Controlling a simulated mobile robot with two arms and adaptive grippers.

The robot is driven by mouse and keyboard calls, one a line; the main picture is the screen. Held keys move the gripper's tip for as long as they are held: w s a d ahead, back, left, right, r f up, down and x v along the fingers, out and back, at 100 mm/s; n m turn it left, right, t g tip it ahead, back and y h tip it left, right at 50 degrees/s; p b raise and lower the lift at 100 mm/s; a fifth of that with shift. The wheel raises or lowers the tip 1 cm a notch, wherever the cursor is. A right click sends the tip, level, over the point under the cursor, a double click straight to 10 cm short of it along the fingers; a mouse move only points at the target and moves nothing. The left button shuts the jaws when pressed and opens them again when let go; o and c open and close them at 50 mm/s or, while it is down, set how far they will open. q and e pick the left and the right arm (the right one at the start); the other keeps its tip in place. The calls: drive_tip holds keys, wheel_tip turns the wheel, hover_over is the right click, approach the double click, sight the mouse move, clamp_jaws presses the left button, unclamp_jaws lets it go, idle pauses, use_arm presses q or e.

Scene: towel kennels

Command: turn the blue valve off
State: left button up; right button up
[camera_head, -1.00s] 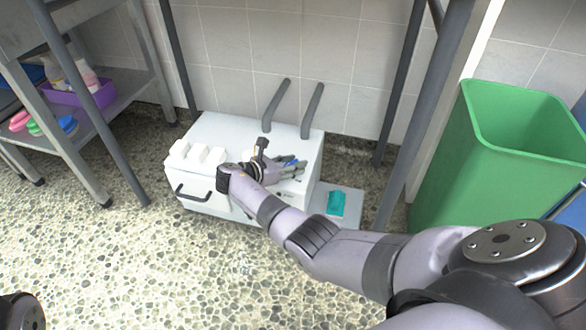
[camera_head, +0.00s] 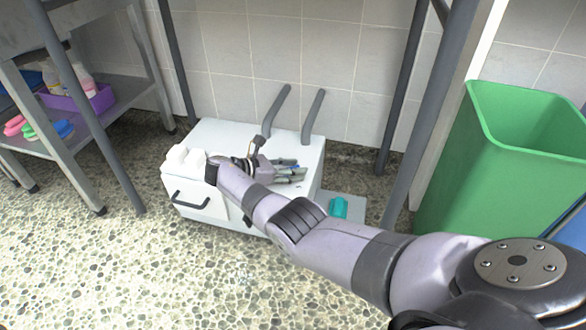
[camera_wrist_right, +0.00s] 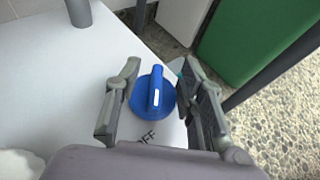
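The blue valve (camera_wrist_right: 152,95) is a round knob with a raised handle on the white box's top. It sits between the spread fingers of my right gripper (camera_wrist_right: 150,103) in the right wrist view, with a gap on the left side and the right finger close to it. The handle points roughly up in that view, and "OFF" lettering (camera_wrist_right: 147,139) shows just below the knob. In the head view my right gripper (camera_head: 289,171) hides most of the valve; a little blue (camera_head: 294,167) shows between the fingers. My left gripper is not in view.
The white box (camera_head: 225,135) has a black handle (camera_head: 190,201) and two grey pipes (camera_head: 276,110) behind it. A teal object (camera_head: 338,208) lies at its right. A green bin (camera_head: 470,190) stands at right; metal legs flank the box. A shelf (camera_head: 110,100) is at left.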

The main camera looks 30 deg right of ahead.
drive_tip(key=o, duration=0.5)
drive_tip(key=shift+w+a+f, duration=0.1)
drive_tip(key=shift+w+a, duration=0.15)
drive_tip(key=shift+w, duration=0.1)
drive_tip(key=shift+o, duration=0.7)
drive_tip(key=shift+s+d, duration=0.1)
drive_tip(key=shift+d, duration=0.1)
drive_tip(key=s+v, duration=0.1)
drive_tip(key=v, duration=1.1)
drive_tip(key=shift+w, duration=0.4)
